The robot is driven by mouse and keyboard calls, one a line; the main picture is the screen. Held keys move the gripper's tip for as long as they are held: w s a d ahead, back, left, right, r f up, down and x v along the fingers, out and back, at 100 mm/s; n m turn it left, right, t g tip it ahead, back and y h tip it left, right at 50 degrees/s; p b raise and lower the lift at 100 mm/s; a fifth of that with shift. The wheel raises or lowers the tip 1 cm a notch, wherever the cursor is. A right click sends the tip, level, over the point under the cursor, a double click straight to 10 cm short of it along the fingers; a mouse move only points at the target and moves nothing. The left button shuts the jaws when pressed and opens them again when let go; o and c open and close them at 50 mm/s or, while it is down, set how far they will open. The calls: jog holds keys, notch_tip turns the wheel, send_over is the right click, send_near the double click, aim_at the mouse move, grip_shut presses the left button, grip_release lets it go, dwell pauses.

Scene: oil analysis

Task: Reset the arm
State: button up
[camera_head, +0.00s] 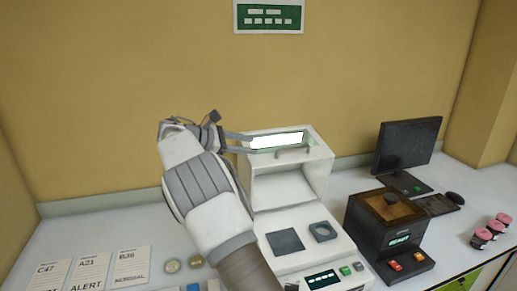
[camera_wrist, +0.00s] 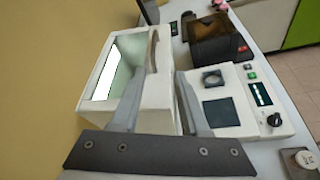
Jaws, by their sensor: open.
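My arm reaches up in front of the wall in the head view. My gripper (camera_head: 248,143) is open beside the top left of the white analyser (camera_head: 257,190), whose raised lid has a bright panel and a grey handle (camera_head: 305,151). In the wrist view my gripper (camera_wrist: 158,80) shows two grey fingers spread apart, with nothing held between them. The handle (camera_wrist: 153,50) stands just beyond the fingers in that view. I cannot tell whether a finger touches the lid.
A black and brown device (camera_head: 387,226) and a monitor (camera_head: 406,146) stand to the right, with several pink-lidded jars (camera_head: 482,238) at the far right. Labelled cards (camera_head: 89,270) and small round pieces (camera_head: 172,266) lie at the front left. The wall is close behind.

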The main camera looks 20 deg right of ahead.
jog(key=shift+a, duration=0.2)
jog(key=shift+r, duration=0.1)
jog(key=s+d+r+m+y, duration=0.2)
jog(key=s+d+m+y, duration=0.15)
jog(key=s, duration=0.55)
jog(key=s+d+r+m+y, duration=0.2)
jog(key=s+m+y, duration=0.15)
jog(key=s, duration=0.65)
jog(key=s+a+f+m+t+y, duration=0.1)
jog(key=s+a+f+m+y, duration=0.1)
jog(key=s, duration=0.6)
jog(key=s+a+f+m+y+b, duration=0.1)
jog(key=s+a+f+m+y, duration=0.1)
jog(key=s, duration=0.6)
jog(key=s+a+f+m+t+y, duration=0.1)
jog(key=s+a+f+m+y, duration=0.1)
jog(key=s, duration=0.6)
jog(key=shift+s+a+f+m+t+y, duration=0.2)
jog(key=shift+s+a+m+t+y, duration=0.1)
jog(key=shift+a+m, duration=0.55)
